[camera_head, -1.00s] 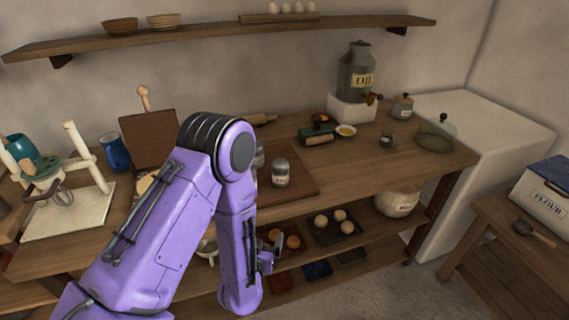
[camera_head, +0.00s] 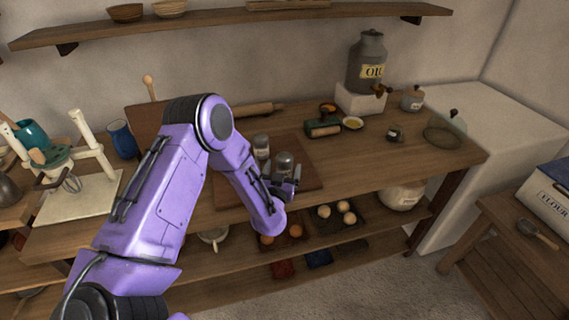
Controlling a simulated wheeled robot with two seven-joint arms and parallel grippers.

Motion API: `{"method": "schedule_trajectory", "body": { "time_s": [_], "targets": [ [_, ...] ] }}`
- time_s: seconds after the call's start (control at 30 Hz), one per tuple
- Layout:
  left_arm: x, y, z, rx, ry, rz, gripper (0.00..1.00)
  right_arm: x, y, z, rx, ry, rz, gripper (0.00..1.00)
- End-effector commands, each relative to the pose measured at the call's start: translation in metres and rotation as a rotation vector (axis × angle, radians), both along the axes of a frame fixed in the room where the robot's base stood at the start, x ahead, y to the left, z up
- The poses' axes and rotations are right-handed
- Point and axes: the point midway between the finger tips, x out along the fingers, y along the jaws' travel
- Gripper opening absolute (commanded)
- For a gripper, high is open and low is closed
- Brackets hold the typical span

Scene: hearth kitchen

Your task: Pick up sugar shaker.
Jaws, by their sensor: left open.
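Two glass shakers with grey metal tops stand upright on a dark brown board (camera_head: 310,178) on the wooden counter. The front shaker (camera_head: 284,161) is close to my left gripper, and the rear shaker (camera_head: 261,143) stands just behind it to the left. Their labels are too small to read, so I cannot tell which holds sugar. My left gripper (camera_head: 283,178) is open, its fingers at the near side of the front shaker, partly covering its lower part. I cannot tell whether they touch it. My right gripper is not in view.
A rolling pin (camera_head: 253,110) lies behind the board. A lower shelf holds eggs (camera_head: 343,206). The counter right of the board is partly clear.

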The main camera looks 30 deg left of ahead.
Motion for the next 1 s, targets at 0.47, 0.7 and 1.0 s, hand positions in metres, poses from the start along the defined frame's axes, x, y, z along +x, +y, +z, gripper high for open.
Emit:
{"method": "schedule_trajectory", "body": {
  "time_s": [0.47,0.7,1.0],
  "targets": [
    [0.000,-0.001,-0.001,0.000,0.000,-0.003,0.24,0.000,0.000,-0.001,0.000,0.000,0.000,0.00],
    [0.001,-0.001,0.005,0.000,0.000,-0.003,0.24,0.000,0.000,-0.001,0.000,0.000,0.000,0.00],
    [-0.026,0.002,0.063,0.000,-0.004,-0.003,0.24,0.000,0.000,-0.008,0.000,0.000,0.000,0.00]
  ]
}}
